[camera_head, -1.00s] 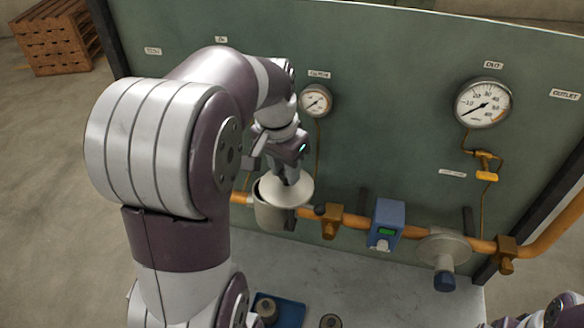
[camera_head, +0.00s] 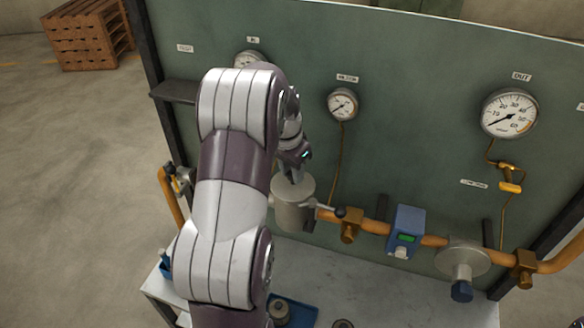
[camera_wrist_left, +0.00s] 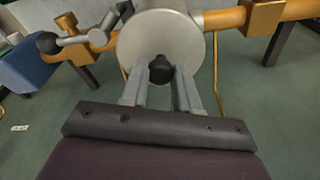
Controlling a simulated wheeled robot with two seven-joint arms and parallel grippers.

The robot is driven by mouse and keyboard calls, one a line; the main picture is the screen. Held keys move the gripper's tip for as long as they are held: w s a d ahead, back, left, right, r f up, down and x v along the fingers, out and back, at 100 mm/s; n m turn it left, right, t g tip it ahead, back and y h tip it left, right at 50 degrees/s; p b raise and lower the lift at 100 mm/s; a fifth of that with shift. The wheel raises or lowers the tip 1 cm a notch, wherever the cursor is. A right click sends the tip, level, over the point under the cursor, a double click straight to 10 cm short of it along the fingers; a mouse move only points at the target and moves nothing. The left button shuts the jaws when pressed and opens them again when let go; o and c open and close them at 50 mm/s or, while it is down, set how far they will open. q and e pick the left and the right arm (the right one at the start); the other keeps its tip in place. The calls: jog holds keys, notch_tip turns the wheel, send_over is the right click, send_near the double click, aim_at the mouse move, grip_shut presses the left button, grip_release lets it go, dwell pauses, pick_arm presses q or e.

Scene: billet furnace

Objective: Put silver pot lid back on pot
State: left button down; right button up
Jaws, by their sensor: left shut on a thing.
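The silver lid (camera_head: 298,194) lies over the mouth of the grey metal pot (camera_head: 293,217), which is set in the orange pipe line. My left gripper (camera_head: 292,177) is above the lid, pointing down. In the left wrist view, the round lid (camera_wrist_left: 160,36) faces the camera, and my left gripper (camera_wrist_left: 161,76) is shut on its dark knob (camera_wrist_left: 161,66). The lid looks roughly level and lined up with the pot; whether it sits fully on the rim I cannot tell.
A lever with a dark knob (camera_head: 340,211) sticks out right of the pot. A blue box (camera_head: 405,230) and a grey flange (camera_head: 462,258) are farther along the pipe. The green panel with gauges (camera_head: 509,113) stands behind. A blue tray (camera_head: 302,313) is on the bench.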

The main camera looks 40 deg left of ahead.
pick_arm(q)
jog(key=shift+w+f+b, duration=0.3)
jog(key=shift+w+f, duration=0.05)
jog(key=shift+f, duration=0.15)
jog(key=c, duration=0.8)
grip_release()
jog(key=shift+r, duration=0.1)
jog(key=shift+s, duration=0.2)
jog(key=shift+r, duration=0.1)
